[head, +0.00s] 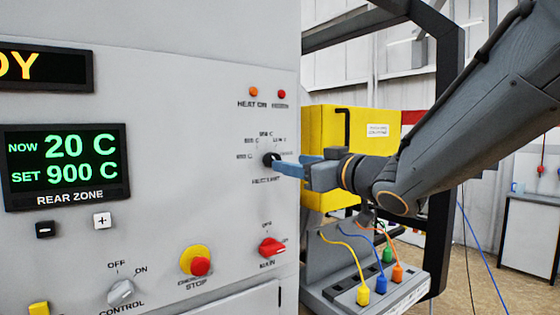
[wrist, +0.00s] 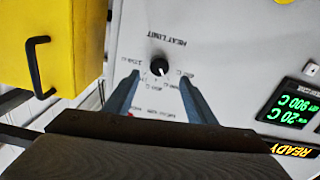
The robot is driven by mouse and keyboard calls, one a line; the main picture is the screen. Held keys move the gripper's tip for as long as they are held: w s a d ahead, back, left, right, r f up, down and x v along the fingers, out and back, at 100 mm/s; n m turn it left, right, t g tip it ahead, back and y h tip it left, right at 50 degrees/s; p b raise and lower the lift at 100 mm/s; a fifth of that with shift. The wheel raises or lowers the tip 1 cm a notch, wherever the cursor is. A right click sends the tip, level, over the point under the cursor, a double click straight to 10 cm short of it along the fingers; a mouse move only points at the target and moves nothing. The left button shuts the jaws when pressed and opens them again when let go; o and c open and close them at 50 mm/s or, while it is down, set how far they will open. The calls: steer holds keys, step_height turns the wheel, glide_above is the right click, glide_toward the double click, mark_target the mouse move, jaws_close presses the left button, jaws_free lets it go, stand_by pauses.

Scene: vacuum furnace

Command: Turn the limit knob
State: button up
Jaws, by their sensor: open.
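The limit knob (head: 268,159) is a small black dial on the grey furnace panel, with temperature marks around it. In the wrist view the limit knob (wrist: 159,68) shows upside down beside the label HEAT LIMIT, with a white pointer mark on it. My gripper (head: 275,166) has blue fingers and reaches in from the right, close to the knob. In the wrist view my gripper (wrist: 157,82) is open, with one finger on each side of the knob's dial area. The knob lies just beyond the fingertips, between them in the picture. I cannot tell whether the fingers touch it.
A red MAIN knob (head: 271,247), an emergency stop (head: 198,263) and a CONTROL knob (head: 121,292) are on the panel below. Two indicator lamps (head: 253,92) sit above. A yellow box (head: 330,130) with a black handle stands right of the panel, behind my arm.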

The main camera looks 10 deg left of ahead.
mark_target(268, 159)
steer(key=p+x, duration=0.1)
steer(key=x, duration=0.5)
steer(key=shift+w, duration=0.15)
steer(key=shift+c, duration=0.2)
steer(key=shift+p, duration=0.3)
steer(key=c, duration=1)
